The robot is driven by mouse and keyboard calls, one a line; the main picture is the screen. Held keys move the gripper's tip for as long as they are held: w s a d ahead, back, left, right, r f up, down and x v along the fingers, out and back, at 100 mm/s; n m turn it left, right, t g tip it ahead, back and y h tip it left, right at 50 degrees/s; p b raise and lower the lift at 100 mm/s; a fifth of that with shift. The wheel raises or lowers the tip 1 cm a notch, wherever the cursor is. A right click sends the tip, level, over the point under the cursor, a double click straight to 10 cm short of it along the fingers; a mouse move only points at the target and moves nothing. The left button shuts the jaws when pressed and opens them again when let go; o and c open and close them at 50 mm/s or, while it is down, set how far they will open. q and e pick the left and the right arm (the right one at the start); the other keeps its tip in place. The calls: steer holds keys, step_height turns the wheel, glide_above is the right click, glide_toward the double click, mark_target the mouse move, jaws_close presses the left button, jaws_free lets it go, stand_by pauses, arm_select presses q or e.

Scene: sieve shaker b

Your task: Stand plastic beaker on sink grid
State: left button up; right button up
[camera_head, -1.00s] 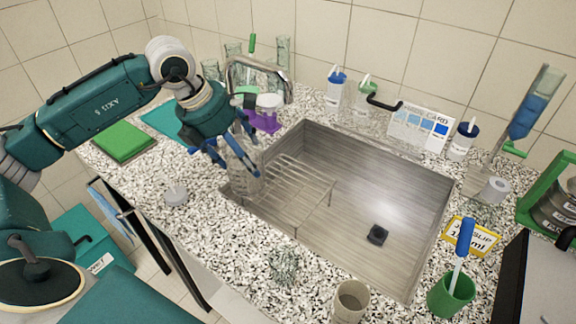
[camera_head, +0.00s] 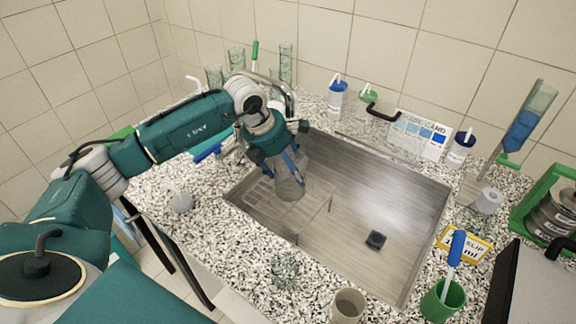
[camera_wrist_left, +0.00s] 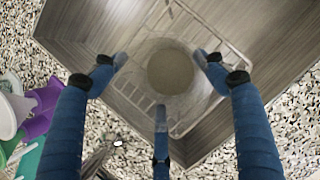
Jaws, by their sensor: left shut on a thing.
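A clear plastic beaker (camera_head: 289,184) is in my left gripper (camera_head: 287,163), whose blue fingers are shut around its upper part. It looks upright in the head view. The wire sink grid (camera_head: 322,190) lies in the left part of the steel sink, behind and below the beaker. In the left wrist view the fingers of the left gripper (camera_wrist_left: 165,75) surround the beaker's round shape (camera_wrist_left: 170,72), with the grid bars (camera_wrist_left: 225,55) around and beneath it. I cannot tell whether the beaker's base touches the grid. My right gripper is not in view.
The steel sink (camera_head: 400,195) is open to the right of the grid, with a dark drain (camera_head: 375,240). Wash bottles (camera_head: 337,99) stand behind it. A grey cup (camera_head: 348,305) and a green cup (camera_head: 442,300) stand at the front edge. The faucet is partly hidden by my arm.

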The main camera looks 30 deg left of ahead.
arm_select(q)
steer(key=shift+s, duration=0.1)
steer(key=o, duration=1.3)
steer(key=shift+f, duration=0.1)
steer(key=shift+c, duration=0.2)
steer(key=b+v, duration=0.3)
steer(key=v, duration=0.9)
steer(key=shift+a, duration=0.1)
